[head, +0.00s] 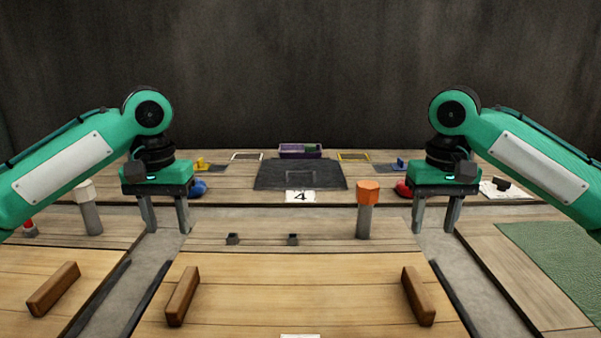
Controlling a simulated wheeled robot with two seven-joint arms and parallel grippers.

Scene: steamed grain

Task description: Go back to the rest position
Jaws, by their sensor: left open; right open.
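My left gripper (164,214) hangs pointing down on the left side of the head view, its two fingers apart with nothing between them. My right gripper (433,214) hangs pointing down on the right side at about the same height, also open and empty. Both arms are bent alike, a near mirror image. Neither gripper appears to hold anything.
A post with an orange top (367,208) stands left of my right gripper. A white-topped post (88,208) stands left of my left gripper. A purple tray (301,151) and dark mat (300,175) lie at the back. Wooden bars (182,296) rest on the front boards.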

